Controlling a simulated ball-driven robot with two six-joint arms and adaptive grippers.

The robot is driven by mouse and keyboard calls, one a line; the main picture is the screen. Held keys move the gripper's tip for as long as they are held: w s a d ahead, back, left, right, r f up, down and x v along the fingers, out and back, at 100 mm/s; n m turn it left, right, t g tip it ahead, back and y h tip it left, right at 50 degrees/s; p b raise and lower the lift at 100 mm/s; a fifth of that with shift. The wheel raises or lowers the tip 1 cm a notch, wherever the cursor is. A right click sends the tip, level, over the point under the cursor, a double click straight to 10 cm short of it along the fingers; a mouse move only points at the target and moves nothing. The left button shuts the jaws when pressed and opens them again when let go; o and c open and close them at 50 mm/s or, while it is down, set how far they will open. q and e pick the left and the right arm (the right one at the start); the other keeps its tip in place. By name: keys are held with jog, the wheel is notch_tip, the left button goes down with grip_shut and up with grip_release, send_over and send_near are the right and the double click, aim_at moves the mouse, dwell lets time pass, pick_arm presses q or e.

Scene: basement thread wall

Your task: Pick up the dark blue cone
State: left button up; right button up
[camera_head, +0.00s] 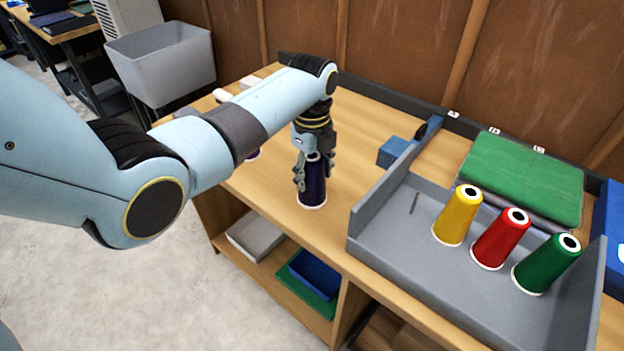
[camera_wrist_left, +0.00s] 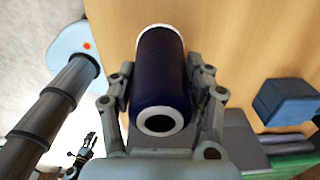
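The dark blue cone (camera_head: 312,190) stands upright on the wooden bench top, with a pale rim at its base. In the left wrist view the dark blue cone (camera_wrist_left: 160,75) lies between the two fingers, its pale top ring and dark hole facing the camera. My left gripper (camera_head: 314,172) comes down over it from above. Its fingers press against both sides of the cone, as the left wrist view (camera_wrist_left: 160,88) also shows. What seems to be my right gripper (camera_wrist_left: 82,152) shows small at the lower left of the wrist view; its finger state is unclear.
A grey tray (camera_head: 390,239) at the right holds a yellow cone (camera_head: 456,217), a red cone (camera_head: 500,240) and a green cone (camera_head: 546,265). A blue block (camera_head: 392,152) sits beside the tray. A purple thing (camera_head: 253,157) is mostly hidden behind my left arm.

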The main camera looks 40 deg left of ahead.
pick_arm(q)
jog(key=c, duration=0.8)
jog(key=shift+o, duration=0.2)
notch_tip(320, 180, up, 10)
